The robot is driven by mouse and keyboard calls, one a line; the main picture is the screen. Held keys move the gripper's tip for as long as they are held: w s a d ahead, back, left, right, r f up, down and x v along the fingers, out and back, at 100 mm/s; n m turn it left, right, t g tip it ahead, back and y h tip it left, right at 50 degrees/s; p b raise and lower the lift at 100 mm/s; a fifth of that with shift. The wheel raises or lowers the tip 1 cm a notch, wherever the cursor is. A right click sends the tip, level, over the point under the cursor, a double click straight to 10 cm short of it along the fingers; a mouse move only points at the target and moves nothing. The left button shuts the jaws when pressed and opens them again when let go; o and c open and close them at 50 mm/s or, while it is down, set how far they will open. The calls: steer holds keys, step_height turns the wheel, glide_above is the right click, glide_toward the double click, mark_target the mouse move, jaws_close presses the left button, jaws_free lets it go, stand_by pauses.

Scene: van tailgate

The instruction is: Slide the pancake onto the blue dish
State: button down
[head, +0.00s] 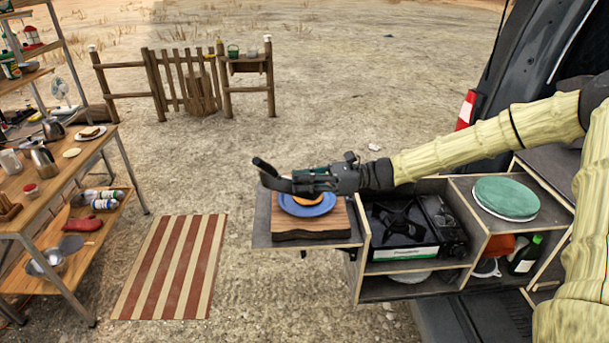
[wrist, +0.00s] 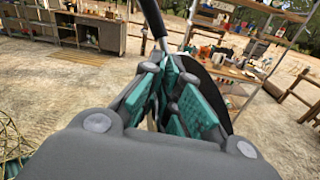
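The blue dish (head: 318,209) lies on a wooden board (head: 340,222) at the left end of the van's shelf unit. An orange-brown pancake (head: 307,201) shows over the dish, partly hidden by my gripper; it looks to rest on the dish. My gripper (head: 312,179) is just above the dish, shut on a dark pan. The pan's black handle (head: 265,166) points up and left. In the wrist view, the handle (wrist: 154,20) rises between my fingers (wrist: 168,100), and the pan's dark round body (wrist: 226,85) is tilted steeply behind them.
A black camp stove (head: 405,232) stands in the compartment right of the board. A wooden table (head: 65,185) with kitchenware stands at left, beside a striped mat (head: 172,267). Open ground lies beyond the board.

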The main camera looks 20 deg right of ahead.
steer(key=s+a+f+n+h+b, duration=0.3)
steer(key=s+f+n+h+b, duration=0.1)
steer(key=f+n+b, duration=0.2)
steer(key=shift+a+f+t, duration=0.15)
steer(key=shift+a+t, duration=0.25)
stand_by(0.4)
steer(key=shift+f, duration=0.1)
